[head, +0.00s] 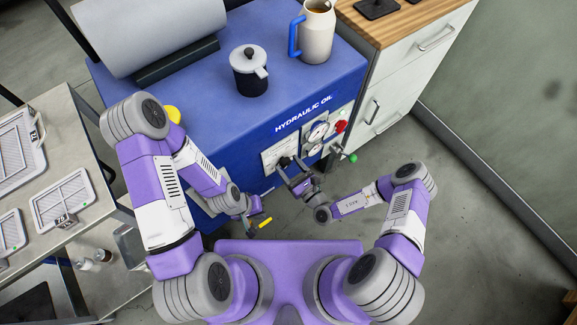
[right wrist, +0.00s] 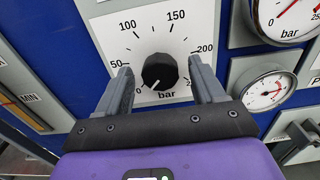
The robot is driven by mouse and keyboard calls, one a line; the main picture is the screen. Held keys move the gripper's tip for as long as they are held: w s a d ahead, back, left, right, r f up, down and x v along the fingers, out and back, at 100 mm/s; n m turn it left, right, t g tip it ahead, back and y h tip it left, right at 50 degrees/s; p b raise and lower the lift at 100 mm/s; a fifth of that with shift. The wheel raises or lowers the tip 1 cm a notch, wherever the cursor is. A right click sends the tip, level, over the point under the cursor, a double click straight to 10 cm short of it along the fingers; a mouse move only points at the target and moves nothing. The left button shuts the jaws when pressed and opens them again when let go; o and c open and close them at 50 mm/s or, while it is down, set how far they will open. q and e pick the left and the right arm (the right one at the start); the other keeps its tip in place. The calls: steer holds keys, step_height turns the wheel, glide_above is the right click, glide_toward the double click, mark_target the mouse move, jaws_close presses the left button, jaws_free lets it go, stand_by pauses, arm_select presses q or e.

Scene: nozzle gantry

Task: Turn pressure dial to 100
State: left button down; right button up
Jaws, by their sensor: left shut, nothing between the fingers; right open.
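The pressure dial is a round black knob (right wrist: 160,71) on a white plate (right wrist: 195,32) marked 50, 100, 150, 200 and "bar". Its white pointer line faces down and slightly left, below the 50 mark. In the head view the plate (head: 272,157) is on the front of the blue hydraulic oil cabinet. My right gripper (right wrist: 165,82) is open, with one finger on each side of the knob and visible gaps between; in the head view it (head: 293,173) is at the plate. My left gripper (head: 252,229) is shut and empty, low in front of the cabinet.
Gauges (head: 318,130), a red button (head: 341,126) and a green-tipped lever (head: 352,158) are right of the dial. A mug (head: 317,30) and a lidded pot (head: 249,71) stand on the blue cabinet top (head: 200,95).

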steer(key=shift+w+a, duration=0.2)
steer(key=shift+w, duration=0.1)
steer(key=c, duration=1)
